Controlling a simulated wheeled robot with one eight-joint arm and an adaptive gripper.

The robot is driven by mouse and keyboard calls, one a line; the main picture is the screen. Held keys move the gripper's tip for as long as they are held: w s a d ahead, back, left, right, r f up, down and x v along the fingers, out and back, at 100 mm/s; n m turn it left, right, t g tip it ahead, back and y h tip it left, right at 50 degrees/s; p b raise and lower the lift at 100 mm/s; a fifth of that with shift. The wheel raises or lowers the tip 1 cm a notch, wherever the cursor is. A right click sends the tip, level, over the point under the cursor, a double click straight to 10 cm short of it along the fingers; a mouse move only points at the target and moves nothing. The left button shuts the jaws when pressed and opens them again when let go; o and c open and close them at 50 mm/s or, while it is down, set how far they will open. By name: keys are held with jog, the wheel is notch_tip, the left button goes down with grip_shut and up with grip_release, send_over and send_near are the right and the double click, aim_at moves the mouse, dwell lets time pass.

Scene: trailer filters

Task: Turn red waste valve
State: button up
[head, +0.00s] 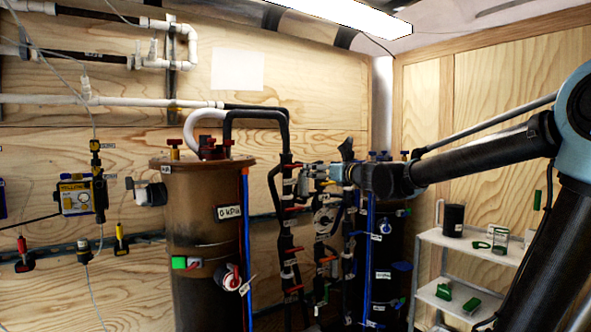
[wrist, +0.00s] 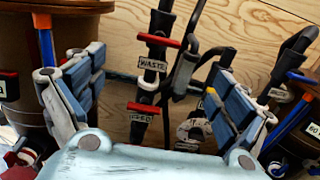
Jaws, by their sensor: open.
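The red waste valve handle (wrist: 159,40) shows in the wrist view as a short red bar across a black vertical pipe, with a "WASTE" label (wrist: 152,65) just under it. It lies roughly crosswise to the pipe. My gripper (wrist: 155,95) is open and empty, its blue-grey fingers spread left and right of the pipe, apart from the handle. In the head view my gripper (head: 312,178) is at the black pipes right of the brown tank. Several red handles show there; I cannot tell which is the waste one.
A second red handle (wrist: 145,108) with a "FEED" label sits lower on the same pipe. The brown tank (head: 205,215) stands left of the pipes. Blue tubes (head: 371,250) and a dark tank are on the right. A white shelf (head: 460,247) stands farther right.

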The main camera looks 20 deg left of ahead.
aim_at(296, 166)
jog(key=x, duration=1.7)
jog(key=shift+w, duration=0.15)
jog(key=shift+c, duration=0.3)
jog(key=c, duration=1)
